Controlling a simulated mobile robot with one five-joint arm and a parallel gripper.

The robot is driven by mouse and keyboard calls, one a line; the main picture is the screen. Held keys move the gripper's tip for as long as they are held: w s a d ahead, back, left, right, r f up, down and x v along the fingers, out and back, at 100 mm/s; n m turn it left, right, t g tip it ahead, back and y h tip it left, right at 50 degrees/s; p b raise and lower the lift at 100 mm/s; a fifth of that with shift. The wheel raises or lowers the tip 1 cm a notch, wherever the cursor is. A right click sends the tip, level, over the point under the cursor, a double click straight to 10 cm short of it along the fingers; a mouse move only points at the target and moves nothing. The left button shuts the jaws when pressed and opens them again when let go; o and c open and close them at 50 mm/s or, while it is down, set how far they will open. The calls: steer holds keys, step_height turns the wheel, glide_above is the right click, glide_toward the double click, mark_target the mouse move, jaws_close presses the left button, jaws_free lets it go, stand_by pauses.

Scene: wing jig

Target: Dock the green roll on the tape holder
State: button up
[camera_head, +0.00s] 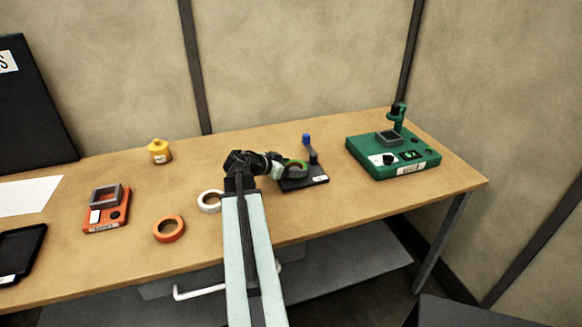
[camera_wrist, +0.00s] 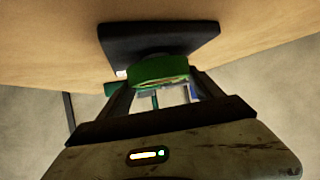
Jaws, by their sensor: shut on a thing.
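The green roll (camera_head: 297,164) is in my gripper (camera_head: 287,168), which is shut on it. In the wrist view the green roll (camera_wrist: 160,70) sits between my gripper's two fingers (camera_wrist: 160,92). The tape holder (camera_head: 316,180) is a black base with a white label and an upright part with a blue top. The roll is over the left part of this base. The dark base of the tape holder (camera_wrist: 195,38) also shows in the wrist view, directly beyond the roll. I cannot tell whether roll and holder touch. My gripper hides part of both.
A white roll (camera_head: 208,201) and an orange roll (camera_head: 169,229) lie left of my arm. An orange fixture (camera_head: 107,214), a yellow pot (camera_head: 159,152) and a black tray (camera_head: 22,250) are farther left. A green station (camera_head: 395,158) stands right. The wooden table (camera_head: 340,215) is clear in front of the holder.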

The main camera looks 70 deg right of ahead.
steer(key=shift+f+b, duration=0.6)
steer(key=shift+f, duration=0.05)
steer(key=o, duration=1.1)
steer(key=shift+r, duration=0.15)
steer(key=shift+p+v, duration=1.45)
steer(key=shift+v, duration=1.25)
steer(key=p+v, duration=0.2)
steer(key=v, duration=0.3)
steer(key=shift+w+a, duration=0.1)
steer(key=shift+a, duration=0.15)
